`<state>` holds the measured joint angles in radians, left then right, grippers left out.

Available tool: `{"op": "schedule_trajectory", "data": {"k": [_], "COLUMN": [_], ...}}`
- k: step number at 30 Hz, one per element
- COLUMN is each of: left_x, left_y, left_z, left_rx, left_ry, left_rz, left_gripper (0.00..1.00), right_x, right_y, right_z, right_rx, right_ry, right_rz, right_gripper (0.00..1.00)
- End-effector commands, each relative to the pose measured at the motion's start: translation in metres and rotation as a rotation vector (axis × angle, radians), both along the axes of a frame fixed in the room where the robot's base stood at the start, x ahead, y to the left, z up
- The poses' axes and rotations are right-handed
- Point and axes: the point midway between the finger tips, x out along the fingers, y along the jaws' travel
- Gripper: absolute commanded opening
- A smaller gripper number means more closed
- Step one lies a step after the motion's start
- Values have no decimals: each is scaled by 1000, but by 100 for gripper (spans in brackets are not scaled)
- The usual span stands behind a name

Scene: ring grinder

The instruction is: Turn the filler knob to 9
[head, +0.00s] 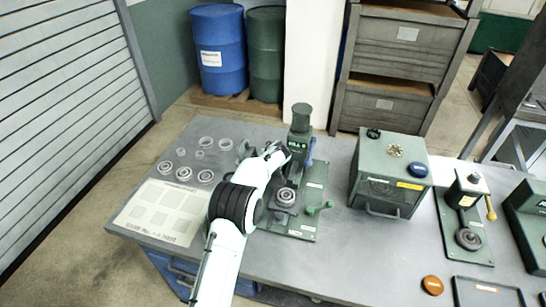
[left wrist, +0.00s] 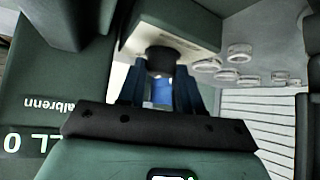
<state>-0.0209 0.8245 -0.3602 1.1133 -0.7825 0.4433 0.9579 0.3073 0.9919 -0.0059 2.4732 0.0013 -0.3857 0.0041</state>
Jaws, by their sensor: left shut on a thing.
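The filler (head: 299,146) is a green upright machine on a green base plate near the middle of the bench. My left gripper (head: 280,152) reaches its left side in the head view. In the left wrist view, the blue fingers of my left gripper (left wrist: 160,80) are shut on a dark round knob (left wrist: 162,58), taken as the filler knob. The knob is mostly hidden by the gripper in the head view. White lettering on the green housing (left wrist: 40,120) shows "LL 0", partly cut off. My right gripper is not in view.
Several bearing rings (head: 184,173) lie on the bench at the left, near a marked sheet (head: 160,212). A ring (head: 286,196) sits on the filler's base beside a green handle (head: 318,208). A green box (head: 391,170) stands to the right, with another press (head: 467,210) beyond.

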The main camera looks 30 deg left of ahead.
Motion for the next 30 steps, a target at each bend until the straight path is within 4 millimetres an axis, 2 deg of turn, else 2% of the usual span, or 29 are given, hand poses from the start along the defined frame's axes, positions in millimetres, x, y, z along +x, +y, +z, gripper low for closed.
{"op": "schedule_trajectory", "data": {"k": [7, 16, 17, 18, 19, 30], "left_x": [-1, -1, -1, -1, -1, -4], "left_y": [2, 1, 1, 1, 1, -1], "left_z": [0, 1, 1, 1, 1, 4], "left_rx": [-2, 0, 0, 0, 0, 1], "left_ry": [-2, -2, -2, -2, -2, -3], "left_rz": [-107, -118, -118, -118, -118, -118], "left_gripper": [4, 4, 44, 57, 60, 60], "right_x": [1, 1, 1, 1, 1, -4], "right_y": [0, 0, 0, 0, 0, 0], "right_z": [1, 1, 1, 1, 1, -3], "right_rx": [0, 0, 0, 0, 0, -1], "right_ry": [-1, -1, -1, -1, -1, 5], "right_rz": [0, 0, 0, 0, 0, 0], "right_gripper": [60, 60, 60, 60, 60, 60]}}
